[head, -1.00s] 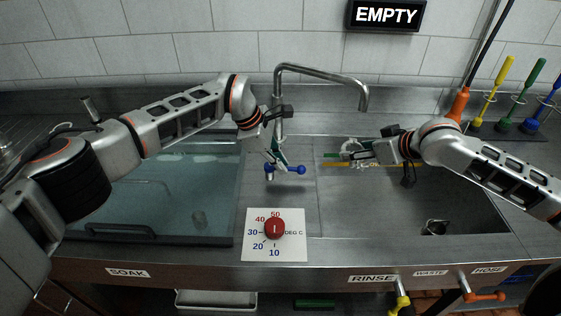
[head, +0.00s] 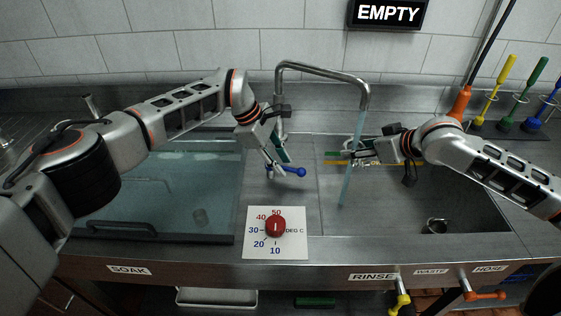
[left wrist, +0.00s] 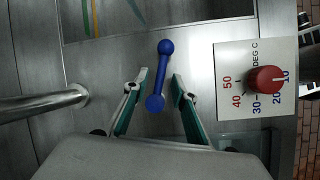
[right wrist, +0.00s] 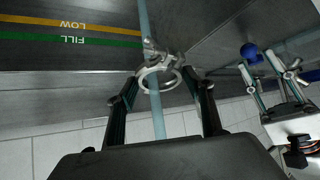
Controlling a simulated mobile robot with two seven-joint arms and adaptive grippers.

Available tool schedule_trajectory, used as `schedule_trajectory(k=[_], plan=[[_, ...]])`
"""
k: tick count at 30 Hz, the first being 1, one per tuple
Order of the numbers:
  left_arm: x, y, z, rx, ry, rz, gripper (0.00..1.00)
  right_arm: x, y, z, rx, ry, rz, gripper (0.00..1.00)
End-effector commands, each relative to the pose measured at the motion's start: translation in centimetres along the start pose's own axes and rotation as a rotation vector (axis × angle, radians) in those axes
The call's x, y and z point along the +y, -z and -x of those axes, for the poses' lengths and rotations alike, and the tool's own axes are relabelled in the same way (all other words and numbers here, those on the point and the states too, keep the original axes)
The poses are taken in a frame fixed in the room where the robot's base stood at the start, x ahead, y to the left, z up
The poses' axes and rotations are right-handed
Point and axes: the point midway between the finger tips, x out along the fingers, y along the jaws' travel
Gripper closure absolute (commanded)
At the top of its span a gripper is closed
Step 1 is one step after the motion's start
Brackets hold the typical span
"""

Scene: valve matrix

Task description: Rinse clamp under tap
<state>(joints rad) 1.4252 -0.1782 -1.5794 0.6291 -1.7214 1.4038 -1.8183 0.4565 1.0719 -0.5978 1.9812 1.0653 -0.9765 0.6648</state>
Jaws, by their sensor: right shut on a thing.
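The metal clamp (right wrist: 178,82), ring-shaped, is between the fingers of my right gripper (right wrist: 163,88), which is shut on it. In the head view my right gripper (head: 350,155) is over the rinse basin, beside the water stream. The curved tap (head: 325,72) runs, and a pale blue stream (head: 348,175) falls from its spout into the basin. In the right wrist view the stream (right wrist: 157,118) crosses the clamp's ring. My left gripper (left wrist: 160,78) is open, fingers apart on either side of the blue tap handle (left wrist: 164,75). It also shows in the head view (head: 298,171).
A red temperature dial (head: 275,226) is on a white plate in front of the handle. The soak basin (head: 160,200) with a glassy surface is at left. Yellow and orange valves (head: 484,296) are on the front edge. A sign reading EMPTY (head: 387,14) is above.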

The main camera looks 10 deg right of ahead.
Motion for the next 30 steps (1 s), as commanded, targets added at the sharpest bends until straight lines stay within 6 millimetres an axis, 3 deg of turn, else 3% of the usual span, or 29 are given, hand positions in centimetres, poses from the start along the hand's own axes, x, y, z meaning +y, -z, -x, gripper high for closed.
schedule_trajectory(k=[8,21,30], plan=[[0.1,0.1,1.0,0.001,-0.001,-0.001,0.74,0.0,0.1,0.0,0.001,0.000,0.000,0.72],[0.0,0.1,9.3,0.001,-0.002,0.000,0.74,0.0,0.1,0.0,0.001,0.000,0.000,0.72],[0.0,0.0,11.9,0.000,0.000,0.000,0.74,0.0,0.1,0.0,0.001,0.000,0.000,0.72]])
